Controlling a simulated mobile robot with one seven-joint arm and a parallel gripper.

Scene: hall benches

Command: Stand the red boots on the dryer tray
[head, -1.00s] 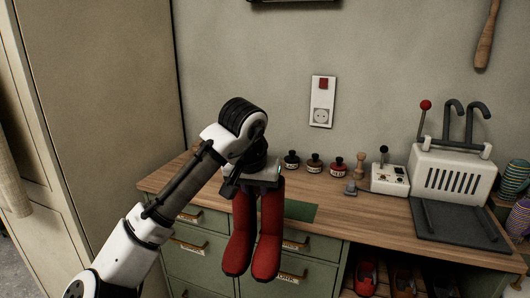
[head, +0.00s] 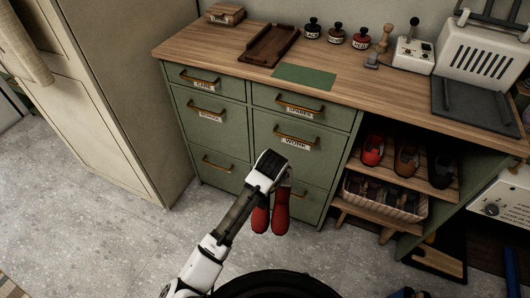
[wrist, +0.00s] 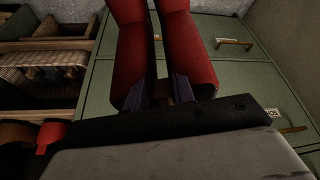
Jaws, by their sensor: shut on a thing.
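The pair of red boots (head: 270,215) hangs toes down from my gripper (head: 275,184), in front of the green drawer cabinet and below the bench top. My gripper is shut on the boots. In the wrist view the two red boots (wrist: 184,55) run side by side away from the gripper fingers (wrist: 163,95), their feet cut off by the top edge. The dryer tray (head: 476,106), dark grey and flat with raised ribs, lies empty on the bench at the right, in front of the white slotted dryer (head: 487,58). It is well apart from the boots.
On the bench (head: 215,50) are a brown tray (head: 270,44), a green mat (head: 304,77), several small dark jars and a switch box (head: 412,53). Shoes and a basket (head: 385,195) fill the shelves below right. Grey floor (head: 110,240) is clear at left.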

